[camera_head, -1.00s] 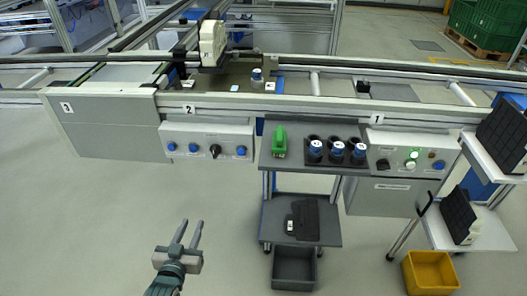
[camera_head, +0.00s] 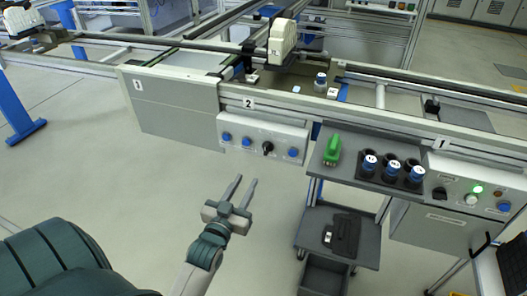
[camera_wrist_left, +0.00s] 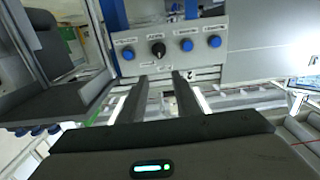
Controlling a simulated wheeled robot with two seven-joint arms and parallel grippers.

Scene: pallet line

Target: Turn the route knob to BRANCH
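A black knob (camera_head: 267,148) sits on the front of the white control panel (camera_head: 236,124) below the number 2, in a row with blue buttons. The knob also shows in the left wrist view (camera_wrist_left: 157,48), where the picture appears turned over. Its label and pointer direction are too small to read. My left gripper (camera_head: 244,180) is open and empty, below and in front of the panel, apart from the knob. In the left wrist view its two fingers (camera_wrist_left: 160,76) point toward the panel just under the knob. My right gripper is not in view.
Right of the panel, a grey shelf cart (camera_head: 345,160) holds a green tool (camera_head: 332,149) and blue-topped containers (camera_head: 392,172). Another panel (camera_head: 456,176) with a black knob (camera_head: 439,193) and a green light stands farther right. The conveyor runs above. Floor before the panel is clear.

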